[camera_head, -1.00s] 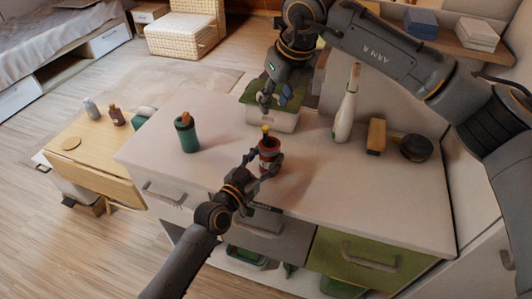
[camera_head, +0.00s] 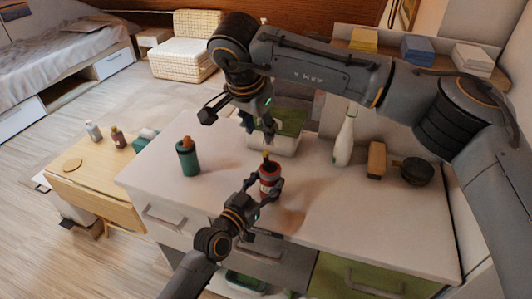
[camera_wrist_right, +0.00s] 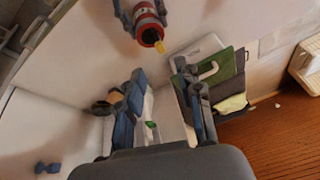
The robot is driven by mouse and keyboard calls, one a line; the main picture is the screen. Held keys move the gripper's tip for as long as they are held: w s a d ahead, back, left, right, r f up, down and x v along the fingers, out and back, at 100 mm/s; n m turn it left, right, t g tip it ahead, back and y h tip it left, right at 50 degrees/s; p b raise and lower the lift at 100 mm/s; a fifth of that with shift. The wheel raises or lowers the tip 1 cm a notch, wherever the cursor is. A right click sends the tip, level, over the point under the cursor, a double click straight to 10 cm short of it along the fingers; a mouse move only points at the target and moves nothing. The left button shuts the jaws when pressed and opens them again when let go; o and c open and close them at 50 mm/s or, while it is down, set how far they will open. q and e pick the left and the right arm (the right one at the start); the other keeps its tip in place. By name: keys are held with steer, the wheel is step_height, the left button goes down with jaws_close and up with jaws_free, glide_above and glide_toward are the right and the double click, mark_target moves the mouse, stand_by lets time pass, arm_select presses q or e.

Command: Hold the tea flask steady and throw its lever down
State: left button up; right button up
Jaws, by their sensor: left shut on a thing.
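The tea flask (camera_head: 268,184) is a small red and dark flask standing on the white counter, with a yellow lever (camera_head: 266,157) sticking up at its top. My left gripper (camera_head: 265,190) is shut around the flask's body from the front. The flask also shows at the top of the right wrist view (camera_wrist_right: 147,22), with the yellow lever tip (camera_wrist_right: 160,47) beside its dark top. My right gripper (camera_head: 238,118) is open and empty, above and behind the flask, its fingers spread wide in the right wrist view (camera_wrist_right: 160,95). It is apart from the lever.
A white box with green (camera_head: 280,143) stands behind the flask. A teal canister (camera_head: 188,160) is to the left. A white bottle (camera_head: 344,142), a wooden block (camera_head: 376,159) and a dark round pot (camera_head: 416,171) stand to the right. The counter's front right is clear.

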mark_target(266, 152)
steer(key=w+f, duration=0.1)
steer(key=f, duration=0.2)
steer(key=w+d+f+n, duration=0.1)
steer(key=f, duration=0.3)
steer(key=w+f+n, duration=0.1)
steer(key=w+f, duration=0.1)
steer(key=f, duration=0.2)
steer(key=shift+w+d, duration=0.1)
steer(key=shift+d, duration=0.15)
jaws_close()
